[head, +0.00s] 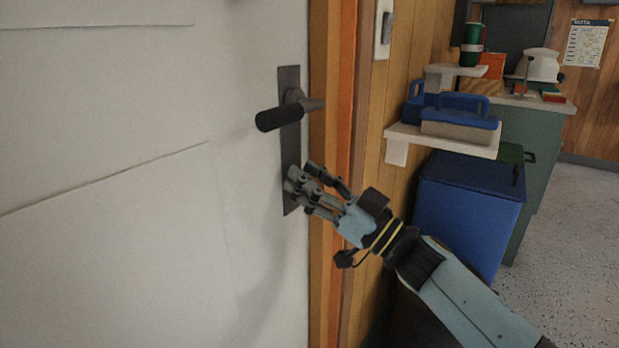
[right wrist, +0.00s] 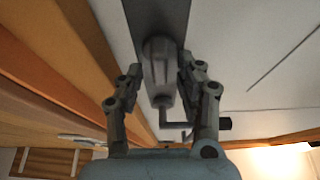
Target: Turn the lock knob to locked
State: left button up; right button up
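A white door (head: 110,190) carries a dark upright lock plate (head: 290,80) with a black-gripped lever handle (head: 280,118). My right gripper (head: 304,180) is at the lower part of the plate, below the lever. In the right wrist view, a grey elongated lock knob (right wrist: 160,68) stands out from the plate between the two fingers of my right gripper (right wrist: 160,75). The fingers are apart, one on each side of the knob; a gap shows on the left, and contact on the right cannot be told. In the head view the fingers largely hide the knob. My left gripper is not in view.
An orange-brown door frame (head: 333,60) stands right beside the plate. To the right are a wall shelf (head: 440,137) with blue caddies, a blue bin (head: 465,215) and a green cabinet (head: 540,135). Open speckled floor (head: 570,240) lies at the far right.

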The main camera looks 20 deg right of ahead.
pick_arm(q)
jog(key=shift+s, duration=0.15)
pick_arm(e)
jog(key=shift+c, duration=0.4)
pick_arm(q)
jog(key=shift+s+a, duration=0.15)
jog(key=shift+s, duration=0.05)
pick_arm(e)
grip_shut()
